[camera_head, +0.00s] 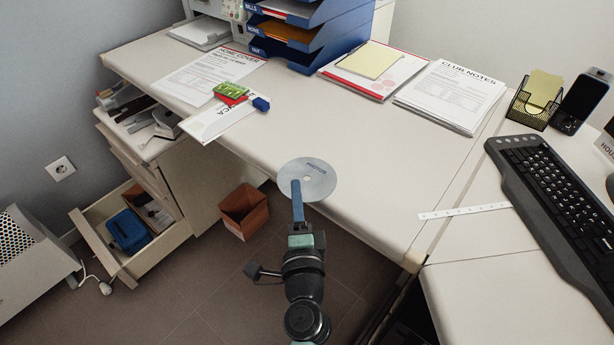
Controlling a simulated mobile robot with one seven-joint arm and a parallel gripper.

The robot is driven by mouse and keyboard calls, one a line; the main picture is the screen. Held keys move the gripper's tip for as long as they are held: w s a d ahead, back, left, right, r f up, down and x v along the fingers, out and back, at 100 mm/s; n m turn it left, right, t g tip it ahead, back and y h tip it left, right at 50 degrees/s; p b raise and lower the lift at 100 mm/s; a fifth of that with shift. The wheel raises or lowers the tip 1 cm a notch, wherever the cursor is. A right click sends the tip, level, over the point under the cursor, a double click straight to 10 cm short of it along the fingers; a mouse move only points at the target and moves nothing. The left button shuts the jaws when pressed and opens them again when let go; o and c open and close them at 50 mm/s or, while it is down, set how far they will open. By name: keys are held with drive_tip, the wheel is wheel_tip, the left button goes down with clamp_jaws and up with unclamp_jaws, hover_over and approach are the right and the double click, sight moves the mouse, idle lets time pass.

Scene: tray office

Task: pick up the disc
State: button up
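The disc (318,184) is a flat grey round plate with a small centre hole and dark lettering. In the head view it shows at the desk's front edge, with its lower part past the edge line. My gripper (296,190) reaches up to it from the front. One blue finger lies over the disc's lower left part, its tip near the hole. The other finger is hidden, so I cannot tell whether the gripper is shut on the disc. I also cannot tell whether the disc rests on the desk or is held just above it.
The desk top (375,155) is clear around the disc. Papers (452,95), blue letter trays (315,45), a green-and-red item (231,92) and a blue block (261,103) lie further back. A keyboard (555,195) is at right. Open drawers (110,235) stand below left.

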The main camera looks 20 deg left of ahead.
clamp_jaws()
drive_tip(key=shift+r, duration=0.1)
wheel_tip(320, 180, up, 10)
drive_tip(key=p, duration=0.8)
